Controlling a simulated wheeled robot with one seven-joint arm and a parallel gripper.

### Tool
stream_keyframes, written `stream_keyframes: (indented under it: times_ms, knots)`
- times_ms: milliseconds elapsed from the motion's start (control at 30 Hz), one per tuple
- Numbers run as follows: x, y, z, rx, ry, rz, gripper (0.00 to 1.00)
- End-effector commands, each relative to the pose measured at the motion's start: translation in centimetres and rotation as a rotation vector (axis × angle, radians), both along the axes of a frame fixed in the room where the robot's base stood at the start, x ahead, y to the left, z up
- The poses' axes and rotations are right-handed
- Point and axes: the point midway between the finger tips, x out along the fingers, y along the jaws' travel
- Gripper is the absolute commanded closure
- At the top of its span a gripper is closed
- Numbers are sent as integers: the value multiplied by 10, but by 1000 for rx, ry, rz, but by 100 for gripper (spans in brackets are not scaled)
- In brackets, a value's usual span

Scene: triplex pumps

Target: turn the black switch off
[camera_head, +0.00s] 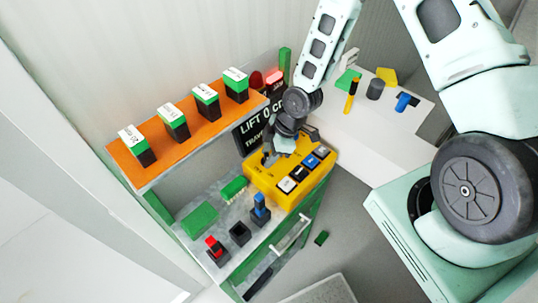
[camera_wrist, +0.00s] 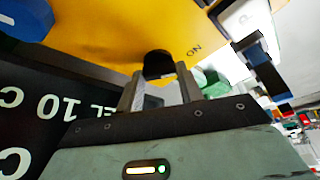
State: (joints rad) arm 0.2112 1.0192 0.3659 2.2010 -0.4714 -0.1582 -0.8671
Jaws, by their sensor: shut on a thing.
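The black switch (camera_wrist: 158,62) sits on the yellow box (camera_wrist: 110,30), with an "ON" label (camera_wrist: 194,51) beside it in the wrist view. My gripper (camera_wrist: 158,74) has its two fingers on either side of the switch and is shut on it. In the head view my gripper (camera_head: 270,158) reaches down to the back left part of the yellow box (camera_head: 254,176). There the switch is hidden by my gripper, and its exact turn is hard to tell.
Several square buttons (camera_head: 298,173) line the box's right side. An orange shelf (camera_head: 187,132) with several green-black blocks stands at left, and a "LIFT" sign (camera_head: 250,130) is behind. A grey lower shelf (camera_head: 222,232) holds red and blue levers. A white table (camera_head: 385,140) is at right.

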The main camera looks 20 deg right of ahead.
Motion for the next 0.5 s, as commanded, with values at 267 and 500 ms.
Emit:
stream_keyframes:
  times_ms: [267,500]
  knots:
    - [-1,1,-4,-1,-6,-234,86]
    - [-2,2,-4,0,-6,-462,86]
